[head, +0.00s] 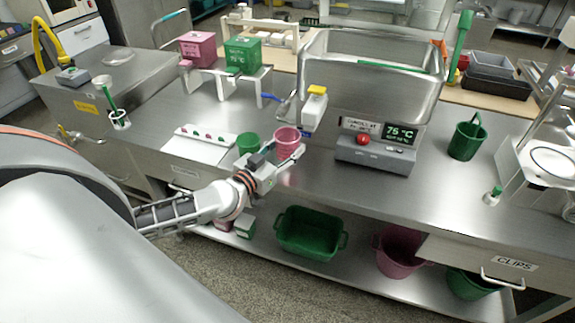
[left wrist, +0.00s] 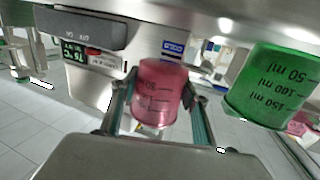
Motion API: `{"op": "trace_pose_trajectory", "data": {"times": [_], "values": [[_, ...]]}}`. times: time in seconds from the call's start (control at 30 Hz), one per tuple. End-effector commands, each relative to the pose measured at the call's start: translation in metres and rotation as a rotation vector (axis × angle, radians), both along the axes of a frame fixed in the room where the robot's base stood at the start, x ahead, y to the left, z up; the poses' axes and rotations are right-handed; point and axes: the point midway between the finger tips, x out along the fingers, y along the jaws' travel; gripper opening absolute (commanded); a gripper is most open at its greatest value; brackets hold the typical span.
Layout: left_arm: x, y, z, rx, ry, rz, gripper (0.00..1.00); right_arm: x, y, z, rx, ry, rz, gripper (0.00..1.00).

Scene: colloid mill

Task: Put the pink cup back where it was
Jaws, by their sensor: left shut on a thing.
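The pink cup (head: 286,140) is at the front of the steel bench in the head view. My left gripper (head: 284,158) is shut on it. In the left wrist view the pink cup (left wrist: 158,92), with dark volume marks, sits between the two fingers (left wrist: 160,112). That view is turned upside down. A green cup (head: 248,143) stands just left of the pink cup, and it shows large in the left wrist view (left wrist: 268,86). I cannot tell whether the pink cup's base touches the bench. My right gripper is not in view.
A white board (head: 196,146) lies left of the cups. A large steel tank (head: 372,75) is at the back.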

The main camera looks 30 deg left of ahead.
Motion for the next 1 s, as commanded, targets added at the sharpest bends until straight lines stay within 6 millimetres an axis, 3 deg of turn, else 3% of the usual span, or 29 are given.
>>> {"op": "trace_pose_trajectory", "data": {"times": [0.23,0.47,0.83,0.87,0.9,1.0], "values": [[0.0,0.0,-0.017,-0.001,0.0,0.0,0.22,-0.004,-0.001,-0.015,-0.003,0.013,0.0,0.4],[-0.001,-0.001,-0.052,-0.001,0.003,0.0,0.22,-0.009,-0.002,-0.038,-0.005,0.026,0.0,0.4],[0.0,0.0,-0.052,0.0,0.0,0.0,0.22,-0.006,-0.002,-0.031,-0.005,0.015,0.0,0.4],[0.0,0.0,-0.052,-0.001,0.0,0.0,0.47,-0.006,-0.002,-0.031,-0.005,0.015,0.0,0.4],[0.0,0.0,-0.052,-0.001,0.0,0.0,0.58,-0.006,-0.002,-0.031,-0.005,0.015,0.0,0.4],[0.0,0.0,-0.051,-0.001,0.0,0.0,0.62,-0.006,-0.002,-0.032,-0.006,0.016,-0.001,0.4]]}}
